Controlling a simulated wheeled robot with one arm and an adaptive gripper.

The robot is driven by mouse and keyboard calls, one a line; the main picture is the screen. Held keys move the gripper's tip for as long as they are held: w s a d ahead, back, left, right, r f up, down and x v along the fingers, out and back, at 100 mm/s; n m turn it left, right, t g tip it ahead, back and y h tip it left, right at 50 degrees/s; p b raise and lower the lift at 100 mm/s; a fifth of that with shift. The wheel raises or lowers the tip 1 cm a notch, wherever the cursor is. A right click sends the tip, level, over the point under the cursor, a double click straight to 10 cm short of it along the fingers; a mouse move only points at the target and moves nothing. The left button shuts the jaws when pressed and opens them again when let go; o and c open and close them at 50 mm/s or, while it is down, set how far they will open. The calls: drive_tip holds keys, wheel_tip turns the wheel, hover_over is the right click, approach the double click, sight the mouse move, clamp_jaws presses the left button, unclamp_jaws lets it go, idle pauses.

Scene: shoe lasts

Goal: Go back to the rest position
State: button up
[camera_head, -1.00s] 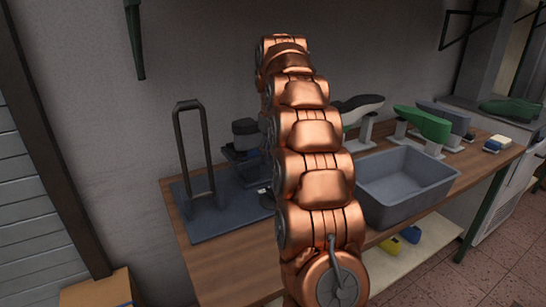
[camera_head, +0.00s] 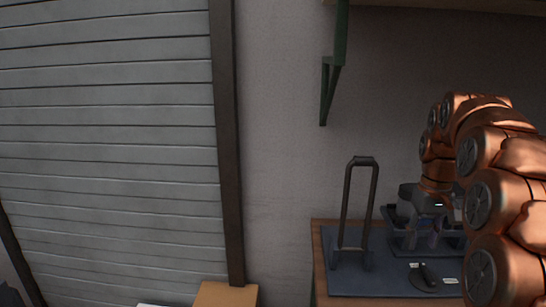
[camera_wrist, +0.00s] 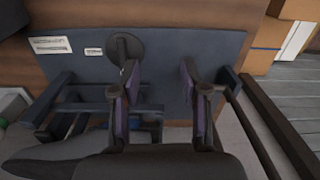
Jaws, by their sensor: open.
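My copper arm reaches down at the right of the head view. My gripper (camera_head: 423,242) hangs over the dark mat (camera_head: 340,284) at the back of the bench. In the wrist view my gripper (camera_wrist: 159,76) is open, its two purple-padded fingers well apart with nothing between them. A dark rack (camera_wrist: 62,104) lies beside and below the fingers; my gripper hides part of it. A round black piece (camera_wrist: 125,47) rests on the mat just beyond the left fingertip.
A tall dark handle-shaped frame (camera_head: 344,210) stands on the mat, left of my gripper. A green bracket (camera_head: 331,80) hangs on the wall above. A cardboard box (camera_head: 225,294) stands left of the wooden bench (camera_head: 319,262). White labels (camera_wrist: 50,45) lie on the mat.

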drive_tip(key=s+a+p, duration=0.3)
drive_tip(key=s+a, duration=0.8)
drive_tip(key=s, duration=0.3)
drive_tip(key=s+a+f+p, duration=0.2)
drive_tip(key=s, duration=0.7)
drive_tip(key=s+a+f+g+p, duration=0.1)
drive_tip(key=s+a+f+p, duration=0.1)
drive_tip(key=s, duration=0.8)
drive_tip(key=shift+a+f, duration=0.35)
drive_tip(key=shift+a, duration=0.05)
